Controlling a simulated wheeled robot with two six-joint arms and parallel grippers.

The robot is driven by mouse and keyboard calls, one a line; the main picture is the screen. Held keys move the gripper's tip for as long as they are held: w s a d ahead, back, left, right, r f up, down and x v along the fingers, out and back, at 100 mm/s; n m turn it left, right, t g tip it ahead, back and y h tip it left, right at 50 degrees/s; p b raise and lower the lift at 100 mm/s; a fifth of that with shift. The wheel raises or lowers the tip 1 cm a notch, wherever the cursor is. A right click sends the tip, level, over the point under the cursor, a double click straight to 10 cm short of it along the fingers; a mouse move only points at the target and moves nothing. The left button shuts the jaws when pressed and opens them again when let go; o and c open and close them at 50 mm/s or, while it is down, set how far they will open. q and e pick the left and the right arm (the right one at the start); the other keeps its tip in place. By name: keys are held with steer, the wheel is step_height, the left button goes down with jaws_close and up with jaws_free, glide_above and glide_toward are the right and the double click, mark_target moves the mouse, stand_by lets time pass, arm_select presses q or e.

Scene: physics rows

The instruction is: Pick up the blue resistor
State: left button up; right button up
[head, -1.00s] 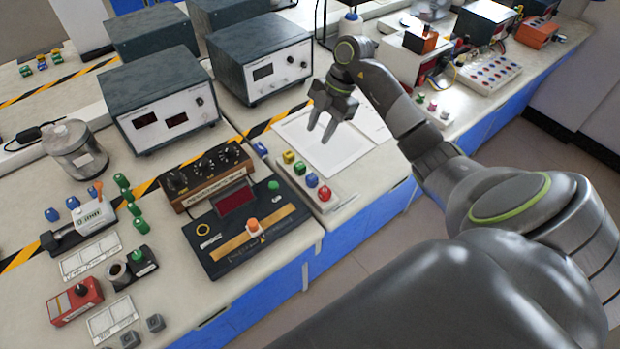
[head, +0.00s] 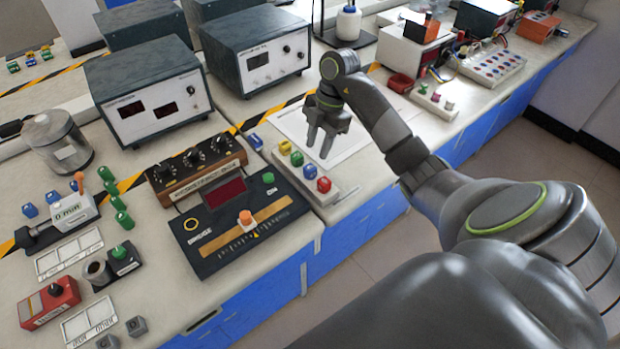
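A small blue block-like piece (head: 256,141), which may be the blue resistor, lies on the bench left of a white strip (head: 333,195) holding green, yellow and red pieces. Several other small blue pieces (head: 53,197) stand at the far left, so I cannot be certain which is meant. My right gripper (head: 319,150) points down with its fingers apart and nothing between them. My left gripper is out of view.
A black panel with a red display (head: 226,190) and a brown knob box (head: 192,170) stand left of the strip. Grey instruments (head: 255,50) stand behind. A red dish (head: 400,83) sits to the right. The paper sheet (head: 350,140) is mostly clear.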

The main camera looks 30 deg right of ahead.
mark_target(311, 166)
steer(key=shift+x, duration=0.95)
steer(key=p+x, duration=0.1)
steer(key=x, duration=0.3)
steer(key=shift+a+f, duration=0.3)
steer(key=shift+f, duration=0.3)
steer(key=shift+r, duration=0.1)
steer(key=c, duration=0.7)
